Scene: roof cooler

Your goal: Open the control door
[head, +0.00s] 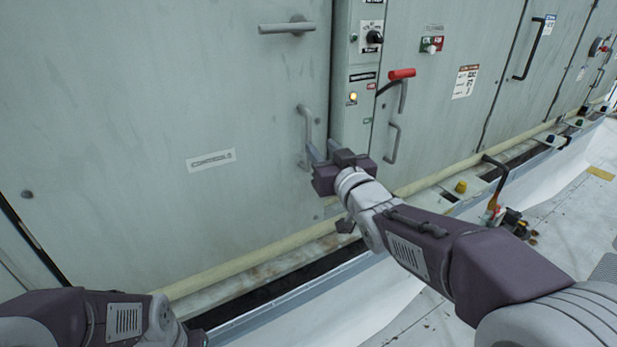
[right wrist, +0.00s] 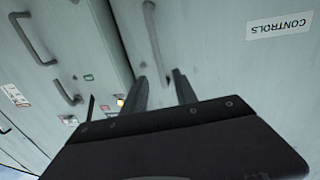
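The control door (head: 120,120) is the large grey-green panel at the left in the head view, with a label reading CONTROLS (head: 211,160). It looks shut. Its vertical bar handle (head: 304,125) is near its right edge; the handle also shows in the right wrist view (right wrist: 154,38). My right gripper (head: 324,150) is at the handle's lower end, fingers towards the door. In the right wrist view its two fingers stand apart, with the handle's end appearing between their tips; contact cannot be told. My left arm is at the bottom left, its gripper outside the picture.
A horizontal lever (head: 287,27) sits higher on the door. A narrow switch column (head: 354,75) with a lit lamp is just right of the door. A red-gripped handle (head: 401,74) sits on the neighbouring panel. A pale sill (head: 255,258) runs below the doors.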

